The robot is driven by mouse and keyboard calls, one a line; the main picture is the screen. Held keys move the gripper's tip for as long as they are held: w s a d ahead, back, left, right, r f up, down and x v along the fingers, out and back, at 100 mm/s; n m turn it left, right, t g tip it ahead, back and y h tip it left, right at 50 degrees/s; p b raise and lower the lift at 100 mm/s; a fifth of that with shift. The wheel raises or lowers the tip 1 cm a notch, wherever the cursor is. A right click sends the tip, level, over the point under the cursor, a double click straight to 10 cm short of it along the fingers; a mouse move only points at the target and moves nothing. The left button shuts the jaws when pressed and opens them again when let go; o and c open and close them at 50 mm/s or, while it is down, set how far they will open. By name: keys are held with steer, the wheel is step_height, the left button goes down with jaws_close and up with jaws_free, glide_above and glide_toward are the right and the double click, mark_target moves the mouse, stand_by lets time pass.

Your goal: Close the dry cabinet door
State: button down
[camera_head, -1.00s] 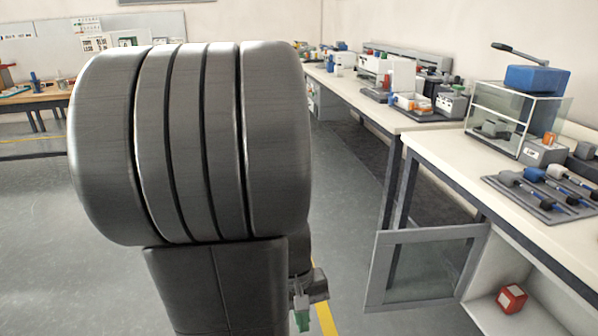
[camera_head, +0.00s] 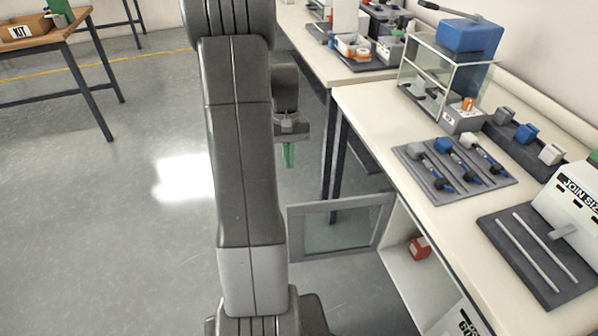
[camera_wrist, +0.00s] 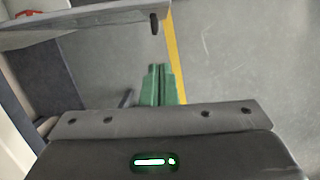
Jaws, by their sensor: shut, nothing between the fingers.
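The dry cabinet door (camera_head: 340,226), a grey frame with a glass pane, stands open in the head view, swung out from the white cabinet (camera_head: 402,285) under the right-hand bench. My gripper (camera_head: 288,163), with green fingers, points down and appears just above and left of the door's upper left corner; a gap shows between them. The wrist view shows the green fingers (camera_wrist: 160,85) together and empty. A grey panel with a small dark handle crosses the top left there, apparently the door (camera_wrist: 85,30).
A red box (camera_head: 419,247) sits inside the open cabinet. The bench (camera_head: 375,115) above carries a tool tray (camera_head: 455,170), a glass case (camera_head: 440,75) and a grey tray with rods (camera_head: 535,262). Floor left of the door is clear; a wooden table (camera_head: 40,42) stands far left.

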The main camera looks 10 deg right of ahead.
steer(key=s+f+b, duration=0.1)
steer(key=s+f, duration=0.5)
steer(key=f, duration=0.3)
steer(key=shift+s+a, duration=0.2)
steer(key=shift+a, duration=0.15)
